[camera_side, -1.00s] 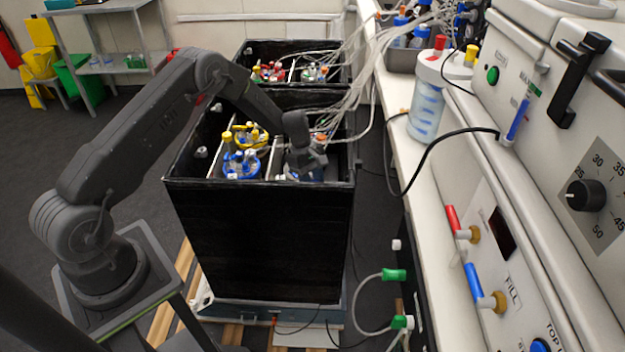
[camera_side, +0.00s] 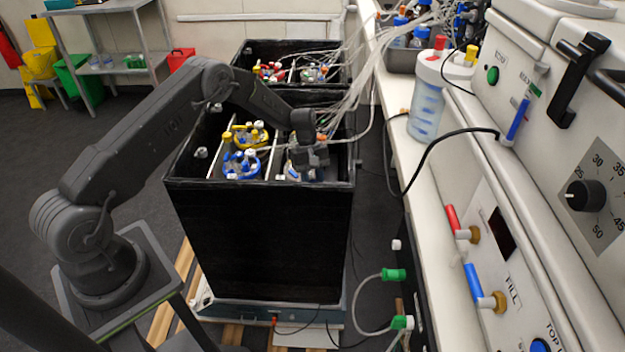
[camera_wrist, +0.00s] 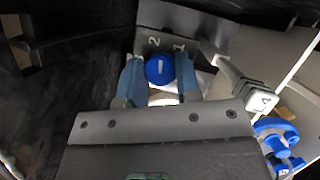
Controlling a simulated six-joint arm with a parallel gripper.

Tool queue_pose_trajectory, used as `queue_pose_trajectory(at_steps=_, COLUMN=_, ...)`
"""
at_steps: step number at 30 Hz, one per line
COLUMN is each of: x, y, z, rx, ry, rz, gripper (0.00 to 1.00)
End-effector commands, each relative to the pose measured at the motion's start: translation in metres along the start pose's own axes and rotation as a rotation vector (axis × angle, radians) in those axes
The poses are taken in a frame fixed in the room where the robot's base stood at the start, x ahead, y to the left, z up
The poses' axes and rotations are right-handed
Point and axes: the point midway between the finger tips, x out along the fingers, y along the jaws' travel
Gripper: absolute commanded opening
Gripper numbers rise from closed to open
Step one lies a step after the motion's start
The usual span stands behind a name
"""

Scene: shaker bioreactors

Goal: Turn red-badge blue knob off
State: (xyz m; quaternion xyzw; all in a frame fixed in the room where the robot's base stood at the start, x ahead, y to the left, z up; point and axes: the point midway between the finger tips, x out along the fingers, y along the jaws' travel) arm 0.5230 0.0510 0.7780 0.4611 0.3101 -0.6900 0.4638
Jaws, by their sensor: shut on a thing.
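No red badge can be made out. In the side view my gripper (camera_side: 308,168) is down inside the near black box (camera_side: 260,235), at its right part. The knob cannot be made out there.
Blue fittings (camera_wrist: 280,140) and a pale part marked 4 (camera_wrist: 262,100) lie right of my gripper in the wrist view. Yellow and blue vessel tops (camera_side: 243,150) stand left in the box. Clear tubes (camera_side: 350,90) hang close behind my arm.

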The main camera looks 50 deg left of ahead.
Motion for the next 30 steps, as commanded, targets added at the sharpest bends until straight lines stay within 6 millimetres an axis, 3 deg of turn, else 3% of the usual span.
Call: queue_pose_trajectory(at_steps=30, x=0.0012, y=0.0032, z=0.0024, rx=0.894, ry=-0.002, rz=-0.372, gripper=0.07)
